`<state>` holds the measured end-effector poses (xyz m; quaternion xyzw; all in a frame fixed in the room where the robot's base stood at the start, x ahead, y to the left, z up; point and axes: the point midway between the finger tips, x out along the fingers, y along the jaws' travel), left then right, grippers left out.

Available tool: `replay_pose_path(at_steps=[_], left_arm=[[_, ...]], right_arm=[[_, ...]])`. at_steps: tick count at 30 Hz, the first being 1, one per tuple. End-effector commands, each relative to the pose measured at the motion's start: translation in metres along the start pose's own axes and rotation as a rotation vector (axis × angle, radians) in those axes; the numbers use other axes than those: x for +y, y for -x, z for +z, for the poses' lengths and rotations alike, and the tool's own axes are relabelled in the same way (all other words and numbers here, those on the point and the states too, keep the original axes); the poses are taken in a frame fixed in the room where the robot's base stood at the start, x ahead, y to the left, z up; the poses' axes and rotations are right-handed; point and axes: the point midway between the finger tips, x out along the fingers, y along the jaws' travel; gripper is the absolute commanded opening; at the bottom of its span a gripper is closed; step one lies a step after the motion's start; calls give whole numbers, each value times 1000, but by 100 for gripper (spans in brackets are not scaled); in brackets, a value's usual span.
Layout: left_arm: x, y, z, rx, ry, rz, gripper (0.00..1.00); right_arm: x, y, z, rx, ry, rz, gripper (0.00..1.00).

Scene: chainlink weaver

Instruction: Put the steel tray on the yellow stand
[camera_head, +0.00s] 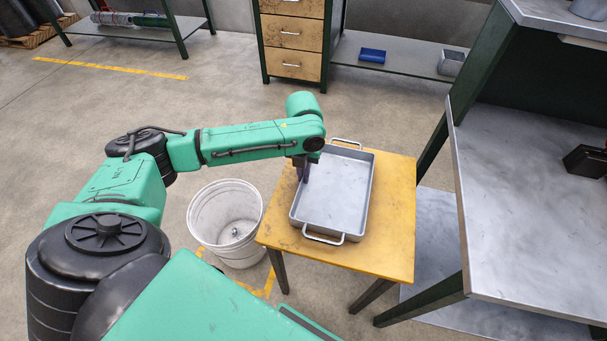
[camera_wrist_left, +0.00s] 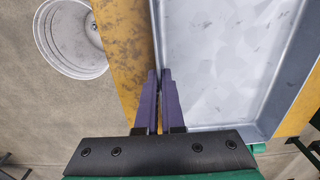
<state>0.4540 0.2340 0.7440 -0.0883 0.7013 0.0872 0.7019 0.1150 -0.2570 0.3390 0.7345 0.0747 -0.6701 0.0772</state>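The steel tray (camera_head: 335,195) is a shallow, empty rectangular pan with a handle at each short end. It sits on the yellow stand (camera_head: 394,212), a square-topped table with dark legs, and appears to lie flat on it. My left gripper (camera_head: 303,174) is at the tray's left long wall, pointing down. In the left wrist view its purple fingers (camera_wrist_left: 160,78) are close together, one on each side of the wall of the tray (camera_wrist_left: 215,70), and look shut on it. The yellow top (camera_wrist_left: 122,45) shows beside the tray. My right gripper is not in view.
A white bucket (camera_head: 225,220) stands on the floor just left of the stand. A grey metal workbench (camera_head: 530,200) with green legs stands close on the right. Drawers (camera_head: 291,45) and a low shelf (camera_head: 405,58) are at the back. Open floor lies behind the stand.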

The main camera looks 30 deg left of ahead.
Motion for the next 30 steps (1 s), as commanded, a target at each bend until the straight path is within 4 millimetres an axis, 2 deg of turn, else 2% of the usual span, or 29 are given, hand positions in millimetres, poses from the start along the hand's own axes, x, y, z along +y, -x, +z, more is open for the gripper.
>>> replay_pose_path(at_steps=[3, 4, 5, 6, 14, 17, 20, 27, 30], left_arm=[[0, 0, 1, -2, 0, -2, 0], [0, -1, 0, 0, 0, 0, 16], [0, 0, 0, 0, 0, 0, 28], [0, 0, 0, 0, 0, 0, 35], [0, 0, 0, 0, 0, 0, 35], [0, 6, 0, -1, 0, -1, 35], [0, 24, 1, -5, 0, -2, 35], [0, 89, 1, -4, 1, -3, 35], [0, 109, 1, -2, 1, -2, 35]], right_arm=[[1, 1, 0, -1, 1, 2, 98], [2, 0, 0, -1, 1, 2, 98], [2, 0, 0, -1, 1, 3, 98], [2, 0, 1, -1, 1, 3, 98], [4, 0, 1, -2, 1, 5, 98], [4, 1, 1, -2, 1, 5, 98], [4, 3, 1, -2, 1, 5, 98], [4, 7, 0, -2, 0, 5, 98], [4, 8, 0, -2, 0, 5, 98]])
